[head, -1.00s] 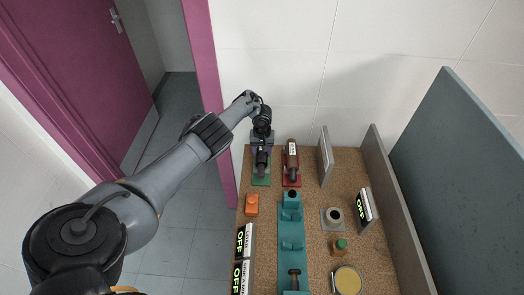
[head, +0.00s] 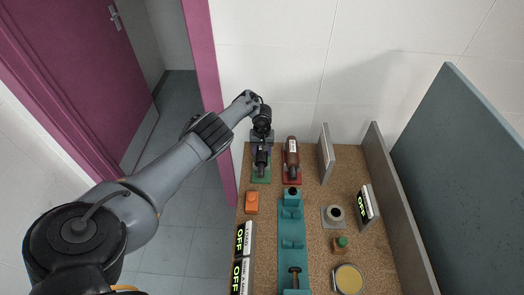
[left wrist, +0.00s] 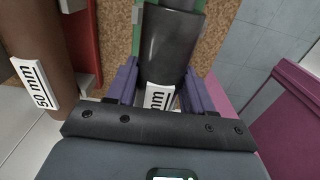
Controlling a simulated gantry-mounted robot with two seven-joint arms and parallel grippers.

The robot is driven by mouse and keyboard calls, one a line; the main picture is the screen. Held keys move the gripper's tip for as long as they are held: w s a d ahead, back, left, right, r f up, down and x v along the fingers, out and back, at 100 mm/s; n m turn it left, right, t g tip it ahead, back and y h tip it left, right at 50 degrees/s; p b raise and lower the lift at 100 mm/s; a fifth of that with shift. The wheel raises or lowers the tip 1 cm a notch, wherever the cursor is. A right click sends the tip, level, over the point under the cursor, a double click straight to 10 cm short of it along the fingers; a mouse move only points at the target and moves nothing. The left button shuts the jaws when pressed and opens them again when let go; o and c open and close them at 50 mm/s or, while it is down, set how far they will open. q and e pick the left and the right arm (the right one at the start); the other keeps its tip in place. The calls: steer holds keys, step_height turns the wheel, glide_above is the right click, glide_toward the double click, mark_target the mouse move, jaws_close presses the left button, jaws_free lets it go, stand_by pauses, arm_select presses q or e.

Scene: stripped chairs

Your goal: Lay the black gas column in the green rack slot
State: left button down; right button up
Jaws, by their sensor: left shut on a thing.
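The black gas column (head: 261,160) is at the green rack slot (head: 261,180), at the back left of the cork-topped bench. In the left wrist view the black column (left wrist: 170,45) lies between my left gripper's fingers (left wrist: 160,88), with a white label marked "mm" on it. A strip of the green slot (left wrist: 193,40) shows beside it. My left gripper (head: 262,140) is shut on the column, seen from above in the head view. I cannot tell whether the column rests fully on the slot. My right gripper is not in view.
A brown column (head: 292,157) lies in a red slot (head: 291,180) just right of the green one. A teal fixture (head: 291,245) runs down the bench. An orange block (head: 252,203), a grey ring (head: 334,215) and "OFF" signs stand around it. A grey panel borders the right.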

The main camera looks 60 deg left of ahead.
arm_select(q)
steer(key=shift+f+b, duration=0.4)
steer(key=shift+f, duration=0.1)
steer(key=shift+c, duration=1.7)
jaws_free()
steer(key=shift+w+r, duration=0.1)
